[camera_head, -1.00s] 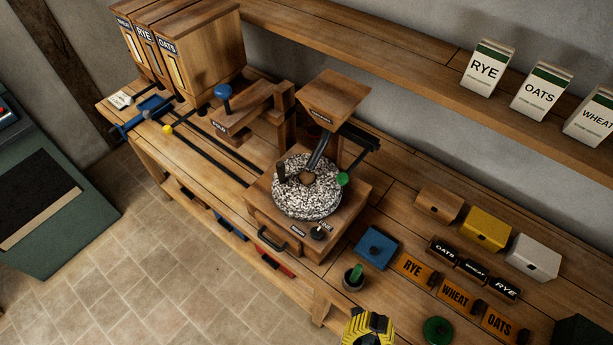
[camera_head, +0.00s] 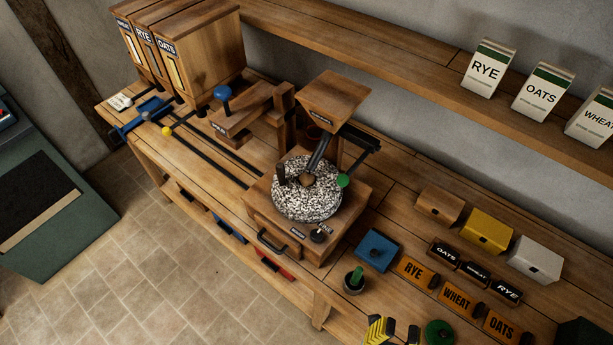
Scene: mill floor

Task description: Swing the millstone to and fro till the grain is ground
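The round speckled millstone (camera_head: 318,202) lies flat on the wooden mill box (camera_head: 356,205). A dark upright peg (camera_head: 280,173) stands at its left rim. A wooden hopper (camera_head: 333,98) is above and behind it, with a dark chute sloping down to the stone's middle. No grain can be made out on the stone. My gripper (camera_head: 397,333) shows only in part at the bottom edge, its yellow and black fingers apart with nothing seen between them. It is well in front of the mill and clear of the stone.
A green-knobbed lever (camera_head: 343,180) is at the stone's right. A drawer handle (camera_head: 271,242) and black knob (camera_head: 320,236) are on the mill box. Right of it lie a blue block (camera_head: 377,248), a cup (camera_head: 354,280) and labelled blocks (camera_head: 457,299). Grain bins (camera_head: 205,50) stand at the back left.

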